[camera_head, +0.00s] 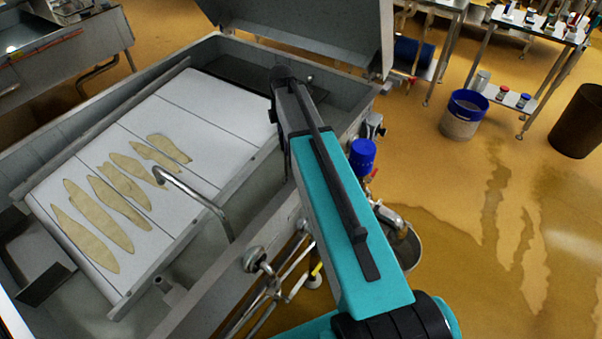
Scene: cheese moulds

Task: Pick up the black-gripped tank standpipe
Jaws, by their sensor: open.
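No pipe with a clearly visible black grip shows in the head view. A bent bare-metal pipe (196,194) stands at the near side of the steel tank (205,318), its upper end hooked over the white board. I cannot tell whether it is the standpipe. My teal arm reaches up across the middle of the view, over the tank's right side, and hides part of it.
Several flat, pale yellow pieces (122,205) lie on the white board (205,105) in the tank. A raised steel lid (320,30) stands at the back. A blue-rimmed bucket (463,115), a brown bin (578,122) and a steel rack stand right. The wet floor between is open.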

